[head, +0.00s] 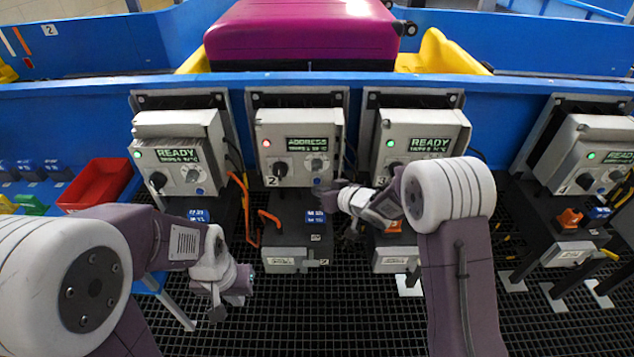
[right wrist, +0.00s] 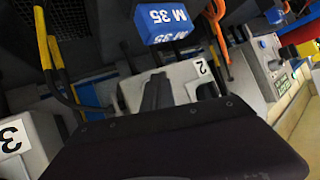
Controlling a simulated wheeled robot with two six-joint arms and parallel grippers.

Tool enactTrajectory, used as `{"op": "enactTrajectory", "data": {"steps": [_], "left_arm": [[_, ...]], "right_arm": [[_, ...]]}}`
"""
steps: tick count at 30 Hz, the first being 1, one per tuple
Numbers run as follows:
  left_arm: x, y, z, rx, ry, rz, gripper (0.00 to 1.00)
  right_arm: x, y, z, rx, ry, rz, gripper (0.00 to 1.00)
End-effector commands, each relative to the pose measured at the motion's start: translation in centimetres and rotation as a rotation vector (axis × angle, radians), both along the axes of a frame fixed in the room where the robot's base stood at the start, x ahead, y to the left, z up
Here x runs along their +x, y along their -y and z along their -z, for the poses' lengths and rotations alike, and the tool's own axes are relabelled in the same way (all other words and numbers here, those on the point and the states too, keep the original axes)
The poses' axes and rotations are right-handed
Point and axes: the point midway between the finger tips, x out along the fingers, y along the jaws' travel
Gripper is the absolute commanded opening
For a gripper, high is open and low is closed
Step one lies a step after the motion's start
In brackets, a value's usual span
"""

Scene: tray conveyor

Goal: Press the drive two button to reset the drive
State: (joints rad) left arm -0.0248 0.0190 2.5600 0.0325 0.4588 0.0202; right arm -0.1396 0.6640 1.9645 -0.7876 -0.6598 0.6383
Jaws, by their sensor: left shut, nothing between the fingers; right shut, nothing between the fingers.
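My left gripper (head: 245,280) is shut and empty, low and left of drive two.
Drive one (head: 178,150), drive three (head: 425,140) and drive four (head: 595,150) show "READY" and green lights. A blue "M 35" connector (right wrist: 160,22) is close to my right fingers. Orange cables (head: 246,205) hang beside drive two. A magenta suitcase (head: 300,30) lies behind.

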Motion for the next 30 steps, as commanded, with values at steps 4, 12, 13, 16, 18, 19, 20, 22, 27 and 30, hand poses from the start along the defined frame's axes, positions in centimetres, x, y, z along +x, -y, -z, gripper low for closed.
{"op": "enactTrajectory", "data": {"steps": [4,12,13,16,18,19,20,22,27,30], "left_arm": [[0.0,0.0,0.0,0.0,0.0,0.0,0.0],[0.0,0.0,0.0,0.0,0.0,0.0,0.0],[0.0,0.0,0.0,0.0,0.0,0.0,0.0],[0.0,0.0,0.0,0.0,0.0,0.0,0.0],[0.0,0.0,-0.1,0.0,0.0,0.0,0.0],[0.0,0.0,-0.2,0.0,0.0,0.0,0.0],[0.0,0.0,-0.4,0.0,0.0,0.0,0.0],[0.0,0.0,-0.7,0.0,0.0,0.0,0.0],[0.0,0.0,-1.0,0.0,0.0,0.0,0.0],[0.0,0.0,-0.9,0.0,0.0,0.0,0.0]], "right_arm": [[0.0,0.0,0.0,0.0,0.0,0.0,0.0],[0.0,0.0,0.0,0.0,0.0,0.0,0.0],[0.0,0.0,0.0,0.0,0.0,0.0,0.0],[0.0,0.0,0.0,0.0,0.0,0.0,0.0],[0.1,0.0,-0.1,0.0,0.0,0.0,0.0],[0.1,0.0,-0.1,0.0,0.0,0.0,0.0],[0.2,0.0,-0.2,0.0,0.0,0.0,0.0],[0.5,0.0,-0.2,0.0,0.0,0.0,0.0],[0.9,0.0,-0.1,0.001,0.001,0.0,0.0],[0.9,0.0,0.0,0.001,0.001,0.0,0.0]]}}
